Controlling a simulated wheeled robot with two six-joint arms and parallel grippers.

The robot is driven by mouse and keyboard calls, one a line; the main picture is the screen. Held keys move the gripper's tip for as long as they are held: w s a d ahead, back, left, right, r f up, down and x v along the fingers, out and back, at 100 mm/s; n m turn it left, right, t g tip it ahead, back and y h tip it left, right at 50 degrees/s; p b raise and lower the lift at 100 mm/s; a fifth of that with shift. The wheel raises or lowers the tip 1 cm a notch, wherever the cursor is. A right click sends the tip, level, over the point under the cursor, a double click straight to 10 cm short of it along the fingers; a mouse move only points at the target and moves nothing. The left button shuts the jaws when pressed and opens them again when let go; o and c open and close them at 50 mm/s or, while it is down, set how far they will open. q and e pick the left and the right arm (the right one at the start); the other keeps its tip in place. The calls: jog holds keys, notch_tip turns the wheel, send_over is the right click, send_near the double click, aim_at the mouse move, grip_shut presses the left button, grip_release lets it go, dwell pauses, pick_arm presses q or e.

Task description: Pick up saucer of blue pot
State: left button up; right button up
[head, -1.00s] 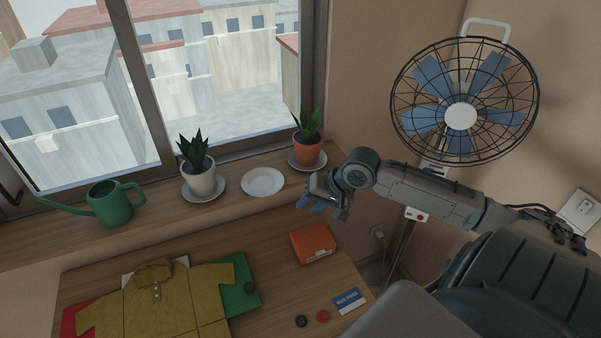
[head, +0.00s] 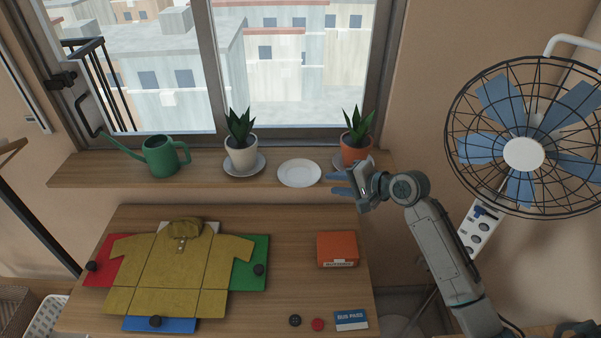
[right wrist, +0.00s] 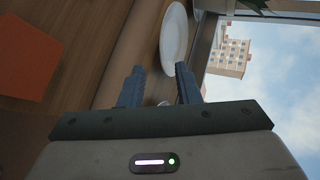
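No blue pot shows in either view. An empty white saucer (head: 299,173) lies flat on the wooden windowsill (head: 90,170), between a white pot (head: 241,156) and an orange pot (head: 354,151); each of these holds a plant and stands on its own saucer. My right gripper (head: 336,184) is just right of the empty saucer, apart from it, with its fingers pointing left. In the right wrist view its blue fingers (right wrist: 160,86) are spread with nothing between them, and the empty saucer (right wrist: 174,38) is ahead of them. My left gripper is not in view.
A green watering can (head: 162,157) stands on the sill's left part. The lower table (head: 300,285) holds a yellow shirt (head: 165,275) on coloured boards and an orange box (head: 337,249). A caged fan (head: 523,155) stands at right. The window is behind the sill.

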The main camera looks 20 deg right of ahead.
aim_at(314, 182)
jog(key=p+x, duration=0.3)
jog(key=x, duration=0.2)
jog(key=shift+w+a, duration=0.15)
jog(key=shift+a, duration=0.2)
jog(key=shift+w+f, duration=0.1)
jog(key=shift+w, duration=0.05)
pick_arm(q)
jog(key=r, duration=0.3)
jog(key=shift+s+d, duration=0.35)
pick_arm(e)
grip_shut()
